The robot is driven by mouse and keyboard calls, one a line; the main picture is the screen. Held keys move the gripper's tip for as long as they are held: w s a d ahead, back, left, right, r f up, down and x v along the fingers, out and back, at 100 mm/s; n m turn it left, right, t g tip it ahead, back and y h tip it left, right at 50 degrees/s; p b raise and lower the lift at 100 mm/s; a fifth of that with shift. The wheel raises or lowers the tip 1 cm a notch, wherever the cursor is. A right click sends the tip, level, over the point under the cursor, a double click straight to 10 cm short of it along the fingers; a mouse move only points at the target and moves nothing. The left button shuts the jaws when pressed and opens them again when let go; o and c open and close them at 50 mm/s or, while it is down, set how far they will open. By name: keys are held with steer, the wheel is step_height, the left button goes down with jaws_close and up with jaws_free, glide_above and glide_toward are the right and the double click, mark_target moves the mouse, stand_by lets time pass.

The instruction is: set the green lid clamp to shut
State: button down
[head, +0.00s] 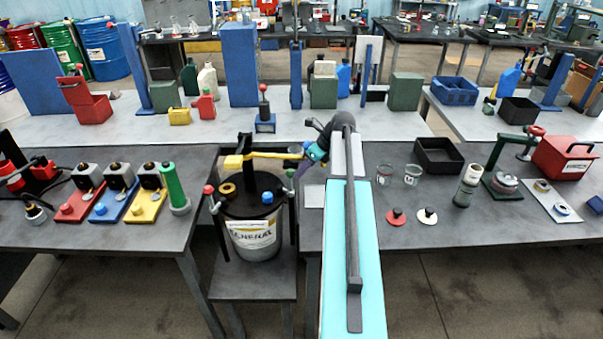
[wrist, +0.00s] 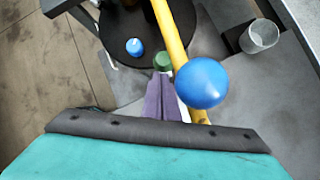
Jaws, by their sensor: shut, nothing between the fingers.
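The green lid clamp's knob (wrist: 162,60) shows in the wrist view at the rim of the dark drum lid (wrist: 115,25). My gripper (wrist: 160,76) has its purple fingers together with nothing between them. Their tips are right by the green knob; I cannot tell whether they touch it. In the head view the drum (head: 252,236) stands on a low stand, and my gripper (head: 301,170) is at its right side. The green clamp is hard to make out there, close to my fingers. The clamp's lower part is hidden in the wrist view.
A yellow bar (head: 275,155) crosses above the lid. In the wrist view it passes just right of the fingers, with a large blue ball (wrist: 202,83) beside it. A red knob (head: 208,190) and a blue knob (wrist: 134,47) are at the drum. A glass beaker (wrist: 259,36) stands right.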

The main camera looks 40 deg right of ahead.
steer(key=p+v, duration=0.6)
steer(key=v, duration=0.3)
steer(key=shift+a+r, duration=0.2)
steer(key=shift+a, duration=0.05)
